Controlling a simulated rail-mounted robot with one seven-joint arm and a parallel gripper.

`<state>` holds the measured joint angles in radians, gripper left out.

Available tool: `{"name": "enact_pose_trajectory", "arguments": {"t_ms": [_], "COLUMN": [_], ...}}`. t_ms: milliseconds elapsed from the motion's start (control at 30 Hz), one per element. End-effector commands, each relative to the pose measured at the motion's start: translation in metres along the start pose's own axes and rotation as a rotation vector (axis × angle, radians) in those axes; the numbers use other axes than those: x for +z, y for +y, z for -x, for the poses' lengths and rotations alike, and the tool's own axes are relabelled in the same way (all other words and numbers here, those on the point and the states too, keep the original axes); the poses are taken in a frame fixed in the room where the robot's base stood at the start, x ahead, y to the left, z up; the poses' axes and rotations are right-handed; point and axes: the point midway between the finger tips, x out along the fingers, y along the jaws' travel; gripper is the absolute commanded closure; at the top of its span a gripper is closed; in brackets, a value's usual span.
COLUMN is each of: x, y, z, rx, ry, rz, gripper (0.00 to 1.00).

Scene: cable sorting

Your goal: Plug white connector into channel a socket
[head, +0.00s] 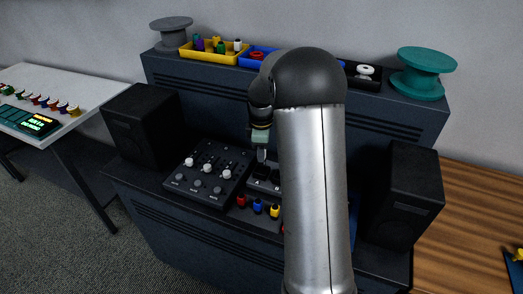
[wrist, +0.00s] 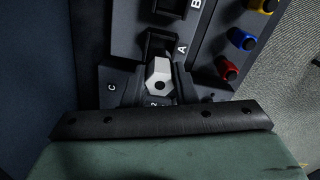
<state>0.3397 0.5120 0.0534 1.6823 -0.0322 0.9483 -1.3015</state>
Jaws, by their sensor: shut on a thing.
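The white connector (wrist: 159,77) is a pale faceted piece with a dark round hole, between my gripper's two black fingers (wrist: 158,88) in the wrist view. My gripper is shut on it. The black socket marked A (wrist: 160,44) is right beside the connector, just above it in the wrist view. I cannot tell whether the connector is in a socket or only over the panel. In the head view my gripper (head: 261,154) is over the socket panel (head: 256,186), and my arm hides part of that panel.
A second black socket marked B (wrist: 170,8) is at the wrist view's top edge. A mixer (head: 208,174) is to the left. Black speakers (head: 143,124) (head: 403,195) flank the desk.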

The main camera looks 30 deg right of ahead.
Motion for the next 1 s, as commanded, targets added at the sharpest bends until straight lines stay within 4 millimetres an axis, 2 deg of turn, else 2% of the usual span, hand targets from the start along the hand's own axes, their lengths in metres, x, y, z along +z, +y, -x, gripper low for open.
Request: {"name": "enact_pose_trajectory", "arguments": {"t_ms": [700,1000], "x": [0.0,0.0], "y": [0.0,0.0], "z": [-0.015,-0.015], "rx": [0.0,0.0], "ry": [0.0,0.0], "rz": [0.0,0.0], "gripper": [1.0,1.0]}}
